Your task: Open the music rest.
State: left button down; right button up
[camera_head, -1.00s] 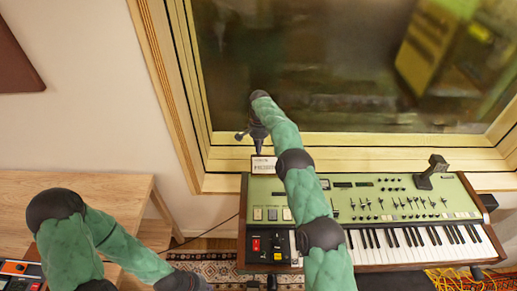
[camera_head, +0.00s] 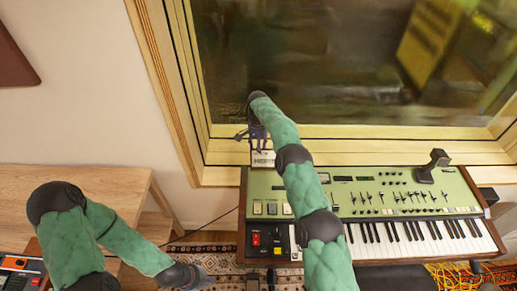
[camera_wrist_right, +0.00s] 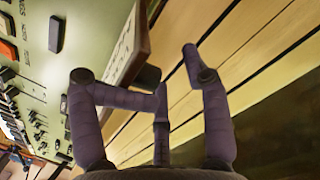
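The keyboard instrument (camera_head: 350,192) has a green top panel with sliders and stands below the window. A small white lettered panel (camera_head: 263,159) shows at its back left edge. In the right wrist view a pale lettered panel with a brown edge (camera_wrist_right: 127,45) stands at the instrument's edge; I cannot tell whether it is the music rest. My right gripper (camera_head: 256,137) is above the back left edge, beside the white panel. In its wrist view its fingers (camera_wrist_right: 175,75) are spread, with nothing between them. My left gripper (camera_head: 190,279) is low, left of the instrument; its fingers are unclear.
A wooden table (camera_head: 115,182) stands at the left. The window sill (camera_head: 360,148) runs close behind the instrument. A dark upright fitting (camera_head: 433,165) stands at its back right. Yellow cables (camera_head: 450,275) lie at the lower right. My right arm hides part of the keys and panel.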

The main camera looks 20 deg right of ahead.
notch_tip(320, 180, up, 10)
dwell(0.6)
jog(key=shift+f, duration=0.15)
